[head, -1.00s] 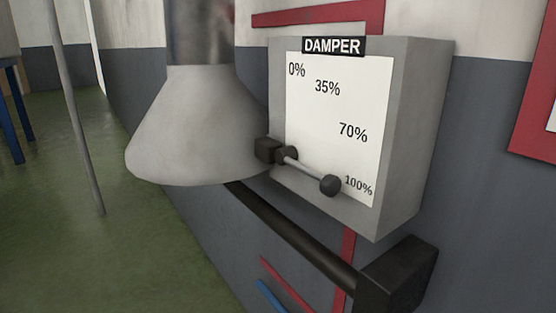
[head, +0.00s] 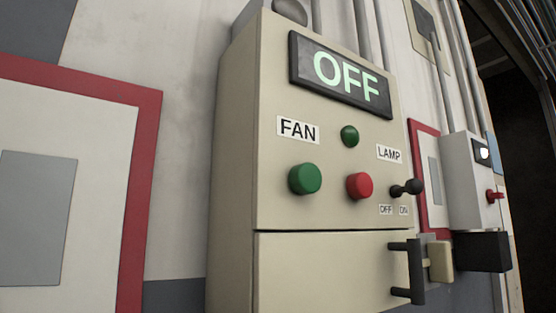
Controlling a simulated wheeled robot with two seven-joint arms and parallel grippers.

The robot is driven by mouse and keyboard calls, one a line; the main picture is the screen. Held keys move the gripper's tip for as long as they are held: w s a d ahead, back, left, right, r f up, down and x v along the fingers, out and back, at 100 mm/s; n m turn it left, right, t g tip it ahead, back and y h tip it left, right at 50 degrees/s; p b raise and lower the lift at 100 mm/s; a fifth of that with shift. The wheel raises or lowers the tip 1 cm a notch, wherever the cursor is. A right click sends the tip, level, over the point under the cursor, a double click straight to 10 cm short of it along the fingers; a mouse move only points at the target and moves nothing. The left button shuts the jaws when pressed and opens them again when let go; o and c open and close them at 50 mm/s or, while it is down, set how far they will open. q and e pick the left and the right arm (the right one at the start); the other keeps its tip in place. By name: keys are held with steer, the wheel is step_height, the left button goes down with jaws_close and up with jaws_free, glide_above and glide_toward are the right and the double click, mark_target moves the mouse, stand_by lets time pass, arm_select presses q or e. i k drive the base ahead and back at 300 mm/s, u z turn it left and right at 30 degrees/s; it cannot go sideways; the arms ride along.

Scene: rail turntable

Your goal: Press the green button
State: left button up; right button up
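The green button (head: 305,179) is a large round knob on the front of a beige control box (head: 228,170), under the FAN label (head: 298,130). A red button (head: 359,186) is to its right. A smaller green dome (head: 350,136) sits above and between them. A lit display (head: 341,77) at the top of the box reads OFF. Neither of my grippers shows in the head view. Nothing covers the green button.
A LAMP toggle (head: 407,188) is right of the red button. A dark handle (head: 407,272) sticks out from the box's lower front. A grey box with a red switch (head: 494,196) is further right. A red-framed panel (head: 142,190) is on the wall at left.

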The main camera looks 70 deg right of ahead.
mark_target(306, 178)
steer(key=z, duration=3.15)
steer(key=k, duration=0.8)
steer(key=z, duration=1.45)
steer(key=k, duration=0.15)
steer(key=u, duration=1.8)
